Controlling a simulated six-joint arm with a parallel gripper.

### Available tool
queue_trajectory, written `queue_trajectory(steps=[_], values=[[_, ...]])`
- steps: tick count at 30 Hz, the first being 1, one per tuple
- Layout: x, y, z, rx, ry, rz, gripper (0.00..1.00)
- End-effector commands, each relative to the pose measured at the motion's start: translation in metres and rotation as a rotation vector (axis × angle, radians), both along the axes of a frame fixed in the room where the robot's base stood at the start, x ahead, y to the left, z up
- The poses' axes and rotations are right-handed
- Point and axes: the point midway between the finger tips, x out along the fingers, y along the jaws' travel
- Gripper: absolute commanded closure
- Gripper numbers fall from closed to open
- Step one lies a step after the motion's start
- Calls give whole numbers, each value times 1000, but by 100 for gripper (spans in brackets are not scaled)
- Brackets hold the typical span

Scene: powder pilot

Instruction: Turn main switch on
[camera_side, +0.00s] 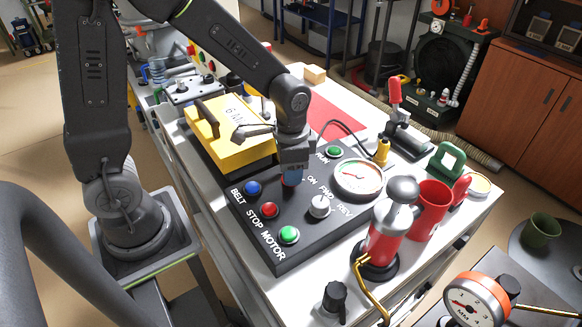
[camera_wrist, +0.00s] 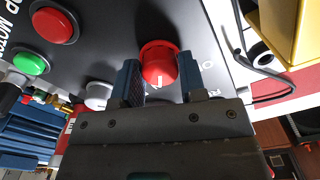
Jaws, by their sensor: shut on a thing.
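The main switch is a red round knob (camera_wrist: 158,62) on the black control panel (camera_side: 287,252). In the wrist view it sits between the two blue finger pads of my gripper (camera_wrist: 158,78), which is shut on it. In the side view my gripper (camera_side: 292,175) points down at the panel and hides most of the knob. An "ON" label shows just right of the gripper. The knob's exact turn angle cannot be told.
The panel also bears a blue button (camera_side: 253,188), red button (camera_side: 270,210), green buttons (camera_side: 289,234), a grey FWD/REV knob (camera_side: 320,206) and a dial gauge (camera_side: 358,178). A yellow box (camera_side: 228,135) stands close behind left. A red bottle (camera_side: 385,240) and red mug (camera_side: 430,208) stand right.

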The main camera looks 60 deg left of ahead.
Motion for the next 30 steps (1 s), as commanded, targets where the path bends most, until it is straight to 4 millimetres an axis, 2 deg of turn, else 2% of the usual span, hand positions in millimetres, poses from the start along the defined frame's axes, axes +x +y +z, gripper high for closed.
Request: queue_trajectory(steps=[4, 5, 12, 20, 23, 26, 30], values=[[-1, 0, 0, 1, 3, -2, 86], [-1, 0, 0, 1, 3, -2, 61], [0, 0, 0, 0, 1, -1, 38], [0, 0, 1, 1, 0, 0, 37], [1, 0, 8, 0, -3, 0, 37], [1, 0, 22, 0, -5, 0, 37], [1, 0, 52, 0, -8, 0, 37]])
